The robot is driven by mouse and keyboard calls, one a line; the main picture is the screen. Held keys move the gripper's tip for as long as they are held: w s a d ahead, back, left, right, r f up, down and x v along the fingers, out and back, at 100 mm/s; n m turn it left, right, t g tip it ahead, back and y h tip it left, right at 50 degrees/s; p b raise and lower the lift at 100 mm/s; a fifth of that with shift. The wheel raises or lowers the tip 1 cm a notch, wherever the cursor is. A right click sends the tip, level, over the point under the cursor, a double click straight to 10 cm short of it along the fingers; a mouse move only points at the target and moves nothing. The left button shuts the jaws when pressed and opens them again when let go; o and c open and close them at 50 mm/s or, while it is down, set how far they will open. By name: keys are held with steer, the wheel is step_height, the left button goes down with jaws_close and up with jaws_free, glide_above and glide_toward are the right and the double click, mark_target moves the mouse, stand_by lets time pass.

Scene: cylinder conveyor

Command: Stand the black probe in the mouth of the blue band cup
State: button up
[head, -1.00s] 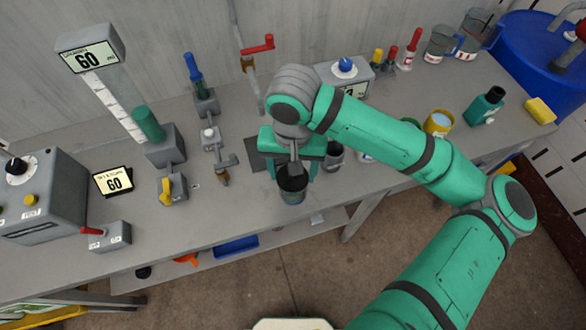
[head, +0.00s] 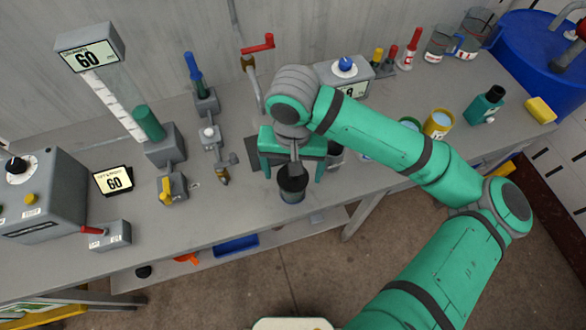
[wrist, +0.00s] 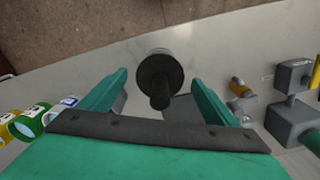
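The black probe (head: 292,184) stands upright near the bench's front edge, with a paler grey part below its dark top. In the wrist view its round black flange and stem (wrist: 160,82) show between my fingers. My gripper (head: 294,175) is over it, with its green fingers spread on either side. The wrist view shows gaps between the fingers and the flange, so my gripper (wrist: 161,77) looks open. The blue band cup (wrist: 70,101) is left of my left finger in the wrist view. In the head view my forearm mostly hides it.
A yellow cup (head: 438,124) and a green bottle (head: 484,106) stand right of my forearm. Valve fittings (head: 222,172) and a yellow-handled block (head: 172,189) are left of my gripper. A grey box with a blue knob (head: 345,75) is behind. The bench front edge is close.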

step_height(320, 180, up, 11)
steer(key=shift+f, duration=0.1)
stand_by(0.5)
stand_by(0.5)
